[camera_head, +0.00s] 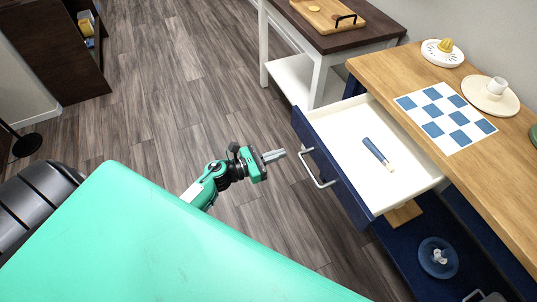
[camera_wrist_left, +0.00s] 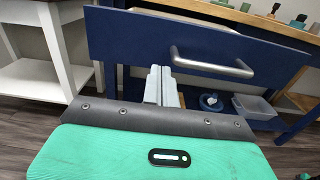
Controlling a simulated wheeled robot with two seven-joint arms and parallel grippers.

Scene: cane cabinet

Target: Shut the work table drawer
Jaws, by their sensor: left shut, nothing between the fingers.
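The work table drawer (camera_head: 345,178) stands pulled out from the wooden-topped work table (camera_head: 430,110). It has a dark blue front, a white inside and a silver bar handle (camera_head: 318,170). A blue-and-cream tool (camera_head: 378,154) lies in it. My left gripper (camera_head: 274,156) is shut and empty, to the left of the drawer front and a little apart from the handle. In the left wrist view the shut fingers (camera_wrist_left: 161,85) point at the blue drawer front (camera_wrist_left: 120,40), left of the handle (camera_wrist_left: 210,65). My right gripper is not in view.
A white side table with a dark top (camera_head: 345,42) stands behind the drawer. A checkered cloth (camera_head: 445,117), a juicer (camera_head: 443,50) and a cup on a plate (camera_head: 490,95) are on the work table. A blue lower shelf (camera_head: 405,245) holds a round blue item. The floor left of the drawer is clear.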

